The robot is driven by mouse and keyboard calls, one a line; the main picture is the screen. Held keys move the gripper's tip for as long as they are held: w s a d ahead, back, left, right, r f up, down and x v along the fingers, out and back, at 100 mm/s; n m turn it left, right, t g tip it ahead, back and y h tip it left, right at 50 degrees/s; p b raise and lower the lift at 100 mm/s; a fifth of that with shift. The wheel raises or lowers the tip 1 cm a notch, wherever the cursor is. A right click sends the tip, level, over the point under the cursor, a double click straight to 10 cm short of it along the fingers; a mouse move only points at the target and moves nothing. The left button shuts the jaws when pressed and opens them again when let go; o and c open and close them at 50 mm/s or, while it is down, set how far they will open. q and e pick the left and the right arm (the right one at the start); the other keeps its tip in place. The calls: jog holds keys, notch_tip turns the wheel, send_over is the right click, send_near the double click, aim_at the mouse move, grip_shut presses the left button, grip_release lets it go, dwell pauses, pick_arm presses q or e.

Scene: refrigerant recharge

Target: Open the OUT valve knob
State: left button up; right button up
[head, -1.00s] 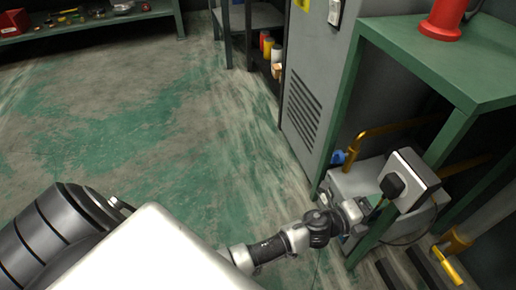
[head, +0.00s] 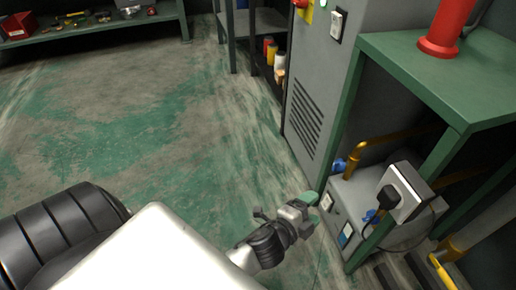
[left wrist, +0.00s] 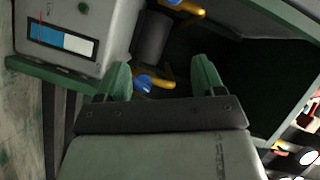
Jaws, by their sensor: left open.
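The grey recharge machine (head: 341,222) sits low under the green bench, with small panels on its front. One blue knob (head: 339,165) shows at its back left by the yellow pipe, and another blue knob (head: 371,215) at its front right. I cannot read which one is OUT. My left gripper (head: 312,212) is open and empty, just left of the machine's front. In the left wrist view, a blue knob (left wrist: 148,83) with yellow parts appears between the green fingertips, apparently beyond them. The machine's blue and white panel (left wrist: 60,38) is at upper left. My right gripper is out of view.
A green bench (head: 440,65) with a red cylinder (head: 441,28) stands over the machine. A white box with a black plug (head: 390,195) is beside the bench leg. A yellow pipe (head: 385,142) runs behind. The floor at left is clear.

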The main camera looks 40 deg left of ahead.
pick_arm(q)
jog(key=s+a+f+n+g+y+p, duration=0.1)
jog(key=s+a+n+g+y+p, duration=0.2)
jog(key=s+a+n+g, duration=0.3)
jog(key=shift+s+a+n+g+y+p, duration=0.35)
jog(key=shift+s+n+g+p, duration=0.55)
jog(key=shift+s+n+g, duration=1.65)
jog(key=shift+s+n+t, duration=0.25)
jog(key=shift+s+t, duration=0.4)
jog(key=shift+s, duration=0.35)
